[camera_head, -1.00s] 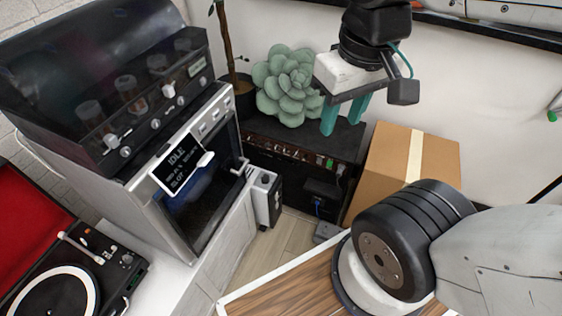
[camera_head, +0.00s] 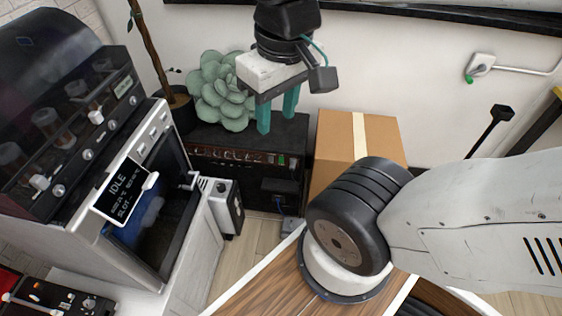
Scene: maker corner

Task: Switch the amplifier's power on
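The amplifier (camera_head: 232,160) is a low black box against the back wall. A row of knobs runs along its upper front, with a small green switch-like part (camera_head: 282,160) near the right end. Whether the power is on cannot be told. My gripper (camera_head: 277,117) has two teal fingers pointing down with a gap between them. It is open and empty. In the picture its fingertips overlap the amplifier's top, above and left of the green part. They appear apart from the front panel, but the depth is hard to judge.
A green succulent (camera_head: 222,92) sits behind the amplifier's left part. A cardboard box (camera_head: 335,140) stands close on the right. A coffee-machine-like unit (camera_head: 150,210) with an "IDLE" display and a small white box (camera_head: 222,205) stand at left. Bare floor (camera_head: 238,262) lies in front.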

